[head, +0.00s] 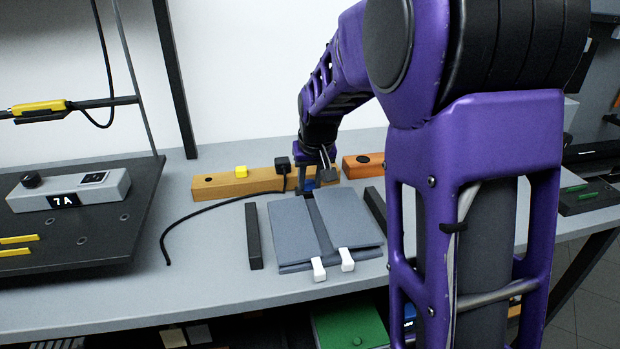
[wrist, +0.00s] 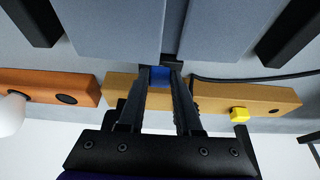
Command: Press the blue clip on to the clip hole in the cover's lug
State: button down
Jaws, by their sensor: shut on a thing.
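My gripper (head: 312,188) is shut on the blue clip (wrist: 159,75), which shows between the fingertips in the wrist view. In the head view only a little blue (head: 328,175) shows at the gripper. The gripper points down at the far edge of the grey cover (head: 292,228), in line with the seam between its two panels. The cover also fills the top of the wrist view (wrist: 105,30). Two white clips (head: 318,269) (head: 347,261) sit on its near edge. The lug's hole is hidden by the fingers, and I cannot tell whether the blue clip touches the lug.
A tan bar (head: 222,186) with a yellow block (head: 241,171) and a black cable plug (head: 282,163) lies behind the cover. An orange bar (head: 358,168) lies right of it. Black strips (head: 254,236) (head: 376,210) flank the cover. The cable (head: 195,208) curls left.

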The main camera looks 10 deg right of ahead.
jog(key=shift+f, duration=0.25)
jog(key=c, duration=0.5)
grip_release()
jog(key=shift+r, duration=0.1)
jog(key=p+v, duration=0.2)
jog(key=v, duration=0.5)
jog(key=w+p+v, duration=0.1)
jog(key=p+v, duration=0.1)
jog(key=v, duration=0.5)
jog(key=p+v, duration=0.2)
jog(key=v, duration=0.5)
jog(key=shift+w+r, duration=0.25)
jog(key=shift+r, duration=0.1)
